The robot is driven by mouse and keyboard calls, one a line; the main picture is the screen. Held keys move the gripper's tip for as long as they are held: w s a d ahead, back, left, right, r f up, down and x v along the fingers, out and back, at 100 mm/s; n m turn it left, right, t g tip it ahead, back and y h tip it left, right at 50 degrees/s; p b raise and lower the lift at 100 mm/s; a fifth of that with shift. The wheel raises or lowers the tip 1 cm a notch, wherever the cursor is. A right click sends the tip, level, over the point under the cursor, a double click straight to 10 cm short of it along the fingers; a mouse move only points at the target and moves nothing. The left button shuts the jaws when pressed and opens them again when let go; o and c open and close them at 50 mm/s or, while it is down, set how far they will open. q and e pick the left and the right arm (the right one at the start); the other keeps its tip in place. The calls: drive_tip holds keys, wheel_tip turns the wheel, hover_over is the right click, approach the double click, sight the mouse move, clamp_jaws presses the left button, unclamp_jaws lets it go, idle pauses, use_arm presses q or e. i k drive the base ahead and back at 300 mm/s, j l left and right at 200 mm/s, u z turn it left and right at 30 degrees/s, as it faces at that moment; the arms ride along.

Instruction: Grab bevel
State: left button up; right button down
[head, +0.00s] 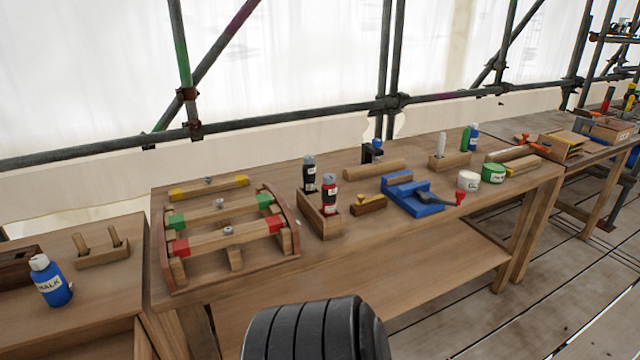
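I cannot make out for certain which tool is the bevel. One candidate is a wooden block with a pale upright piece (440,152) towards the back right of the main bench. Neither of my grippers is in view. A black ribbed part at the bottom middle seems to be mine.
The bench (250,296) holds a curved wooden frame (230,240), a wooden box with two bottles (318,215), a blue stepped block (405,197), a white tub (468,181) and a green tub (493,173). Scaffold poles run behind. The bench's front strip is mostly clear.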

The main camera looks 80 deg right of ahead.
sight(356, 211)
drive_tip(key=k+j+z, duration=0.1)
drive_tip(key=z, duration=2.9)
drive_tip(key=i+l+u, duration=0.1)
drive_tip(key=i+u, duration=0.35)
drive_tip(key=i+l+u, duration=0.25)
drive_tip(key=i+u, duration=0.15)
